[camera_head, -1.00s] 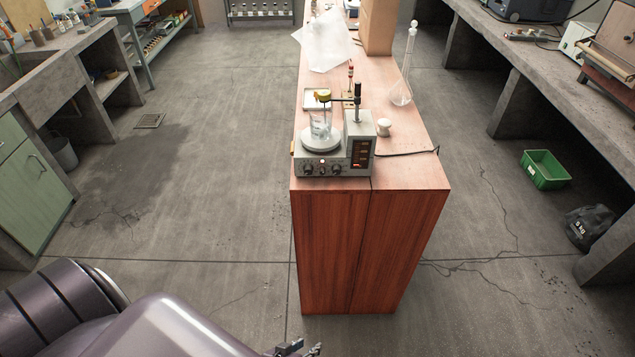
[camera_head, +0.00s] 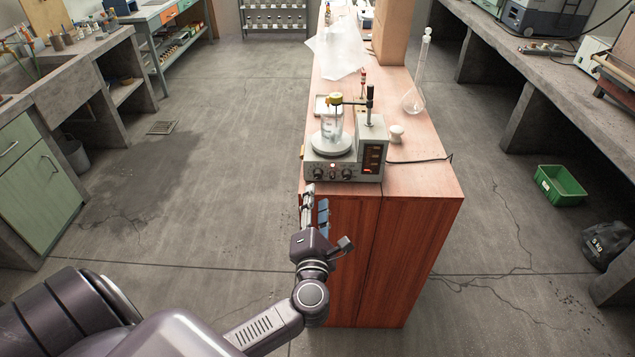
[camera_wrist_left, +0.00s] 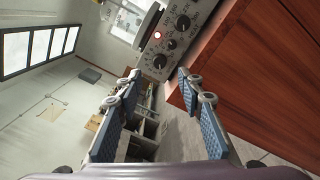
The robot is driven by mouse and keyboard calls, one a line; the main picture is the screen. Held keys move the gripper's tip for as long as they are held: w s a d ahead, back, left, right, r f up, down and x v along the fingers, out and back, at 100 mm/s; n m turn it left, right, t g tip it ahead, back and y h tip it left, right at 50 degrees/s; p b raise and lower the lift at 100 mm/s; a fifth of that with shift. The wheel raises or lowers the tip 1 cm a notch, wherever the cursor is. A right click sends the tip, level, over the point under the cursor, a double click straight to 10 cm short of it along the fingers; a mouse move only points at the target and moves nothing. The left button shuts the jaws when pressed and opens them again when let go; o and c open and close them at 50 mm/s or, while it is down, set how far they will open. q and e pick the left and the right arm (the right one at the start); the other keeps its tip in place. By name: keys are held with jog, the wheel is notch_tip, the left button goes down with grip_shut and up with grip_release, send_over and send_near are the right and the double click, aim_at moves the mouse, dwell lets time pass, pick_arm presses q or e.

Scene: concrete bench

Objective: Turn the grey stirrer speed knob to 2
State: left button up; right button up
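The stirrer (camera_head: 372,148) stands at the near end of the wooden bench, with a glass beaker (camera_head: 332,125) on its round plate. Its front panel carries dark-looking knobs, one on the left (camera_head: 318,172) and one on the right (camera_head: 346,174), with a red light between. I cannot tell which is the grey speed knob. My left gripper (camera_head: 316,198) is open and empty, just in front of and below the panel, apart from the knobs (camera_wrist_left: 160,80).
A clamp rod (camera_head: 370,105) rises behind the stirrer. A white pot (camera_head: 396,133), a cable (camera_head: 420,160) and a glass flask (camera_head: 414,100) are to its right.

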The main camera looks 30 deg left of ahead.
aim_at(318, 177)
pick_arm(q)
jog(key=p+x, duration=0.1)
jog(key=x, duration=0.6)
jog(key=shift+w+a, duration=0.25)
jog(key=shift+w, duration=0.05)
grip_shut()
